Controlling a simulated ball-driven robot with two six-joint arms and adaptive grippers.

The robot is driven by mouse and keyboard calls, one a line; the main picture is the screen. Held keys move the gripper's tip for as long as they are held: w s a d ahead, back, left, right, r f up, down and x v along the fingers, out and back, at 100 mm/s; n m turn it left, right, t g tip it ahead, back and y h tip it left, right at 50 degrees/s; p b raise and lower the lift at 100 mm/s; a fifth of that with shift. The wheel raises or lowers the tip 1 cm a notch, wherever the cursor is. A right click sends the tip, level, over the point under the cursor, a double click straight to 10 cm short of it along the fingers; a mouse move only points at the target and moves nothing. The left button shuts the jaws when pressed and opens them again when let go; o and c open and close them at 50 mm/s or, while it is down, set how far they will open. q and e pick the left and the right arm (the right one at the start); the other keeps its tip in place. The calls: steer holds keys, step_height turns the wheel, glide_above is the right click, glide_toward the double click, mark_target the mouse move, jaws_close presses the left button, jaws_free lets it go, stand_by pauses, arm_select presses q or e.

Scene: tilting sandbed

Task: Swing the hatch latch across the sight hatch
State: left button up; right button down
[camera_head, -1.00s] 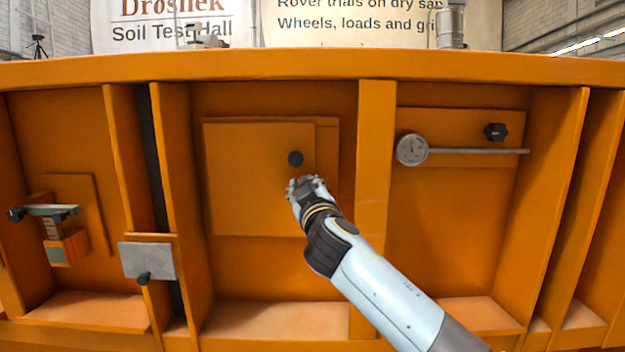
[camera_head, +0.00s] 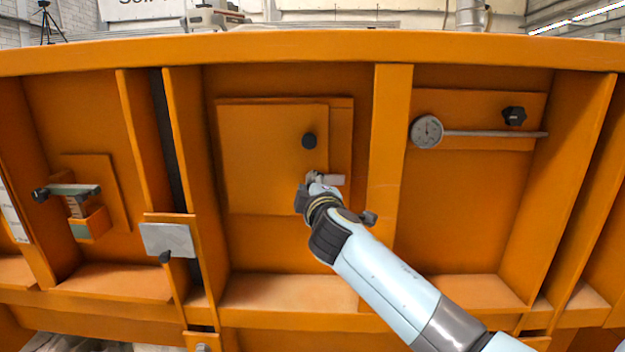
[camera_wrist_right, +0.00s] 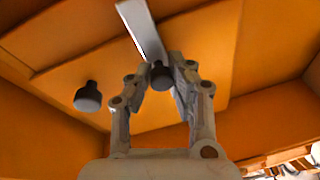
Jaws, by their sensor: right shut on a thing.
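The sight hatch is a square orange panel (camera_head: 265,165) with a dark round knob (camera_head: 309,140) near its right side. The hatch latch is a pale flat bar (camera_head: 333,179) below that knob. It points right from my gripper and appears to cross the hatch's right edge. My right gripper (camera_head: 311,180) is at the bar's left end, in front of the panel. In the right wrist view my fingers (camera_wrist_right: 160,80) are shut on the latch's dark knob (camera_wrist_right: 160,76), with the bar (camera_wrist_right: 143,28) reaching up beyond it. The hatch knob (camera_wrist_right: 88,97) is apart to the left. My left gripper is out of view.
A vertical orange rib (camera_head: 388,150) stands right of the hatch. A metal plate (camera_head: 168,240) and a small clamp-like fitting (camera_head: 80,192) are to the left.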

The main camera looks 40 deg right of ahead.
steer(key=shift+f, duration=0.4)
steer(key=c, duration=1.1)
jaws_free()
steer(key=shift+c, duration=0.2)
steer(key=shift+d+r, duration=0.1)
steer(key=shift+s, duration=0.1)
steer(key=v, duration=1.2)
